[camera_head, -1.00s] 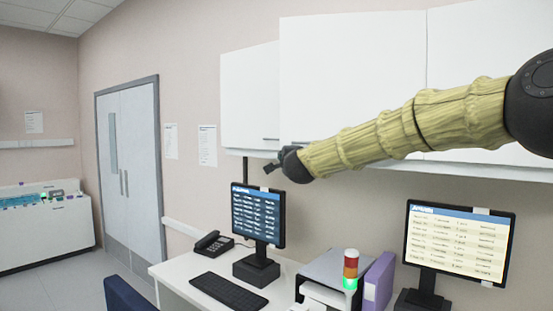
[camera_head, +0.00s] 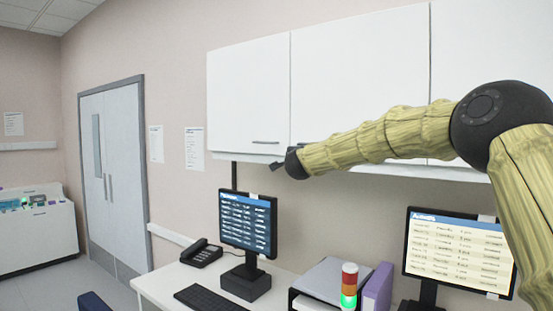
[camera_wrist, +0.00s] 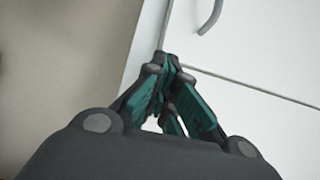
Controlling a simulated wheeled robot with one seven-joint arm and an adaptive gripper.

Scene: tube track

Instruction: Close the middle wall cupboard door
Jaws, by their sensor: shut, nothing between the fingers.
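The middle wall cupboard door (camera_head: 355,65) is a plain white panel. In the head view its face looks in line with the left door (camera_head: 248,90), with only a thin seam between them; I cannot tell if a small gap is left. My arm hides much of its lower edge. My gripper (camera_head: 273,165) is just below the cupboards' lower edge, near the seam between the left and middle doors. In the wrist view my gripper (camera_wrist: 166,62) is shut and empty, with its fingertips close to white cupboard panels, and a curved handle (camera_wrist: 211,14) shows above; contact is unclear.
A telephone (camera_head: 202,252) sits at the left. Double doors (camera_head: 112,170) are further left.

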